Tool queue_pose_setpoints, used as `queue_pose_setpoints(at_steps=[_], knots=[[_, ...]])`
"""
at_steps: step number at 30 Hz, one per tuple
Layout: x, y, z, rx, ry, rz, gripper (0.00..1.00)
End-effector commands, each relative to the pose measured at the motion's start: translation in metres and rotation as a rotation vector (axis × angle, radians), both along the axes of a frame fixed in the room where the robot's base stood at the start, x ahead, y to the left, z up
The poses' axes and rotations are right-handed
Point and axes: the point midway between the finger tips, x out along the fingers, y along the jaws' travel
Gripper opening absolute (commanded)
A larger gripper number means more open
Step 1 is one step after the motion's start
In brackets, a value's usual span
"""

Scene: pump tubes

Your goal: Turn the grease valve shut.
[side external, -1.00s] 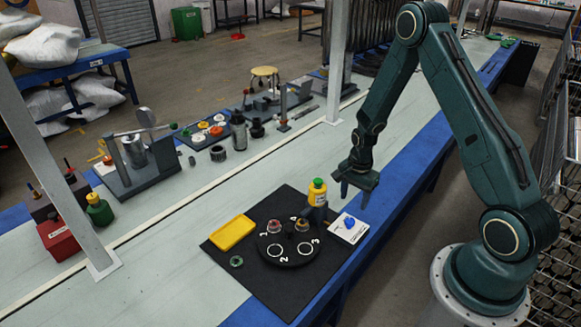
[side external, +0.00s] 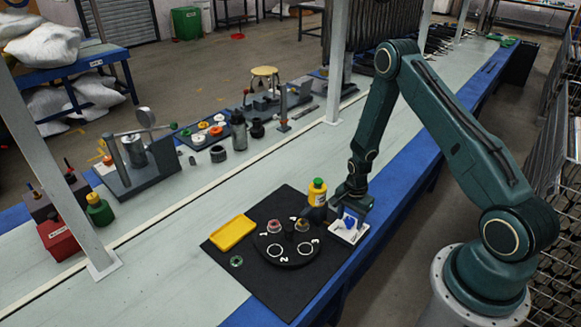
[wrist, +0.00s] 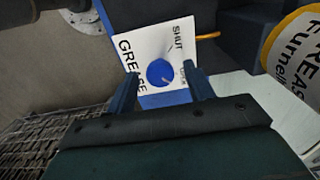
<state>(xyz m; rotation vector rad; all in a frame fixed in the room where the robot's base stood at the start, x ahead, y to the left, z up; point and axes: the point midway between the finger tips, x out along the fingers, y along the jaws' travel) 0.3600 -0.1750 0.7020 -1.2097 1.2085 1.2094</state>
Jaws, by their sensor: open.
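The grease valve is a blue knob (wrist: 158,72) on a white plate (wrist: 150,42) marked GREASE and SHUT. In the side view the plate (side external: 352,238) lies at the right edge of the black mat, and my gripper (side external: 347,216) is low over it, partly hiding the knob. In the wrist view my gripper (wrist: 161,76) is open, with one finger on each side of the knob and gaps showing. A small pale mark shows at the knob's lower edge; its exact direction is hard to tell. I cannot tell the fingers' height against the knob.
A yellow grease bottle (side external: 316,194) with a green cap stands close left of my gripper; it also shows in the wrist view (wrist: 296,62). A black round turntable (side external: 287,243) with numbered places and a yellow tray (side external: 232,233) are on the black mat (side external: 270,290).

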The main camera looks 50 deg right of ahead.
Motion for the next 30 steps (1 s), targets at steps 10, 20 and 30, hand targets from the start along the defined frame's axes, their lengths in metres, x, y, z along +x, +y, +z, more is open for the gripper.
queue_pose_setpoints(at_steps=[10, 20, 30], knots=[[0.0000, 0.0000, 0.0001, 0.000, 0.000, 0.000, 0.27], [0.0001, 0.0000, 0.0002, 0.000, 0.000, 0.008, 0.08], [0.0001, 0.0000, 0.0002, 0.000, 0.000, 0.118, 0.08]])
